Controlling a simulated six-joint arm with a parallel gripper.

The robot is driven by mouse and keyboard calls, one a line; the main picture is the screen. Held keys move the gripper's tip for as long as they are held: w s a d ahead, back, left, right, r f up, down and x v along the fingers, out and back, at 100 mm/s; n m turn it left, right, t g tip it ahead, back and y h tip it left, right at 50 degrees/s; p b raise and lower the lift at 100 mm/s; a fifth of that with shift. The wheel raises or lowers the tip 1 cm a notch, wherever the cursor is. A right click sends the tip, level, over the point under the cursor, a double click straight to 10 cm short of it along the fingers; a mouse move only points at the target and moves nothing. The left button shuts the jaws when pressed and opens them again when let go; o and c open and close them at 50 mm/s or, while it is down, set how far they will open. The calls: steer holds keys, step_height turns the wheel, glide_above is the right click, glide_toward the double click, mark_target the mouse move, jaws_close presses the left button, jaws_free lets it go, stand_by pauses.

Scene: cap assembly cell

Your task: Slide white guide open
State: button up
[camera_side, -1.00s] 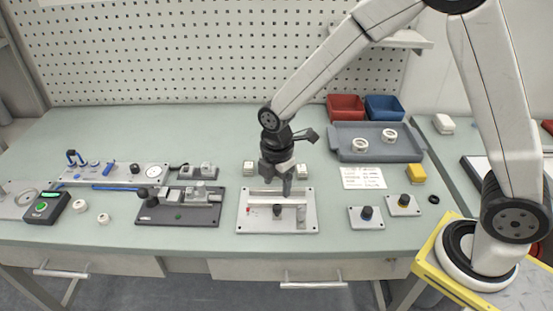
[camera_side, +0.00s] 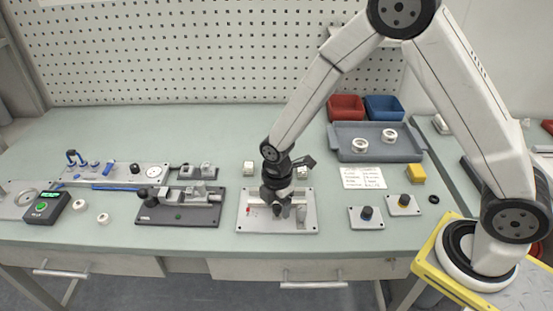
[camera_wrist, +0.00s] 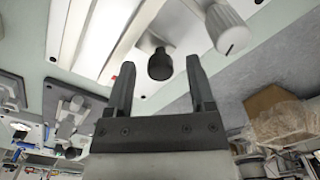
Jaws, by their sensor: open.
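A light fixture plate (camera_side: 308,226) lies on the bench, with a white guide with long bars that shows in the wrist view (camera_wrist: 104,40). A black round knob (camera_wrist: 160,66) and a pale cylinder (camera_wrist: 226,30) stand on the fixture. A small red mark (camera_side: 248,210) is at its left. My gripper (camera_side: 288,212) is low over the middle of the fixture, fingers pointing down and hiding part of it. In the wrist view, its open fingers (camera_wrist: 162,72) appear on either side of the black knob. I cannot tell whether they touch it.
A dark fixture (camera_side: 160,216) stands close on the left. Two small plates with black knobs (camera_side: 366,225) are on the right. A grey tray (camera_side: 375,143) with white rings is behind right. Bare bench lies in front of the fixture.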

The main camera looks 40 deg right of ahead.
jaws_close()
stand_by(1.4)
